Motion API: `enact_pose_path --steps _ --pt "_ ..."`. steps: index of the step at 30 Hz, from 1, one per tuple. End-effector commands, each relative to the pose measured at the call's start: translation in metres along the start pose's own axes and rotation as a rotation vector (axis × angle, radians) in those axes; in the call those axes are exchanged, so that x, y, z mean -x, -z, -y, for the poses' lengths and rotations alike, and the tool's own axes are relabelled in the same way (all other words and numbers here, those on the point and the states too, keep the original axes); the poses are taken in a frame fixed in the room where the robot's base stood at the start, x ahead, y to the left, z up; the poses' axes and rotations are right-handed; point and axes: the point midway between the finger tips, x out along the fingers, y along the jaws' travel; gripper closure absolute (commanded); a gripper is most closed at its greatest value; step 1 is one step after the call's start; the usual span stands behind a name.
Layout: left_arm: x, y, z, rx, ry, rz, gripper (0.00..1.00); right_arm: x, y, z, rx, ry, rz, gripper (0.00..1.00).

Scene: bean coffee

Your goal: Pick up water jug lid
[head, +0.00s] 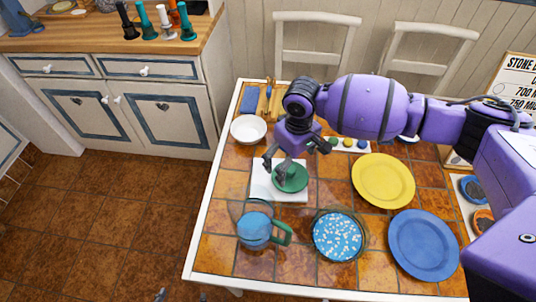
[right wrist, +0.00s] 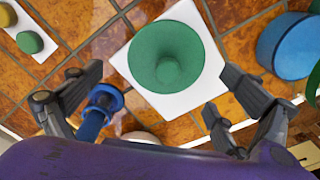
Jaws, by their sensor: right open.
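The green round lid (head: 291,179) with a central knob lies on a white square board (head: 262,187) on the tiled table. In the right wrist view the lid (right wrist: 152,42) sits ahead between my fingers, apart from them, with its knob facing me. My right gripper (head: 300,163) is open and empty just above the lid, partly covering it in the head view. The water jug (head: 254,229), bluish with a green handle, stands front left of the board. Small grey tips at the bottom edge of the head view may be my left gripper (head: 181,295); its state is unclear.
A bowl of blue and white pieces (head: 337,236), a blue plate (head: 424,244) and a yellow plate (head: 383,180) stand right of the lid. A white bowl (head: 248,129) is behind left. A blue object (right wrist: 97,107) shows near a finger in the wrist view. Chairs stand behind.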

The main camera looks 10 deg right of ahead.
Motion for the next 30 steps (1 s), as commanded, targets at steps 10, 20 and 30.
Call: enact_pose_path --steps 10,20,30 --pt "0.001 -0.001 -0.004 0.015 0.001 0.0 0.28 -0.044 -0.006 0.003 -0.001 0.001 0.002 0.03" --pt "-0.003 0.01 -0.004 0.009 -0.002 -0.017 0.28 -0.045 -0.006 0.003 -0.001 0.001 0.0 0.15" --pt "-0.002 0.01 -0.001 0.001 -0.001 -0.018 0.28 -0.045 -0.006 0.003 -0.001 0.001 0.0 0.45"
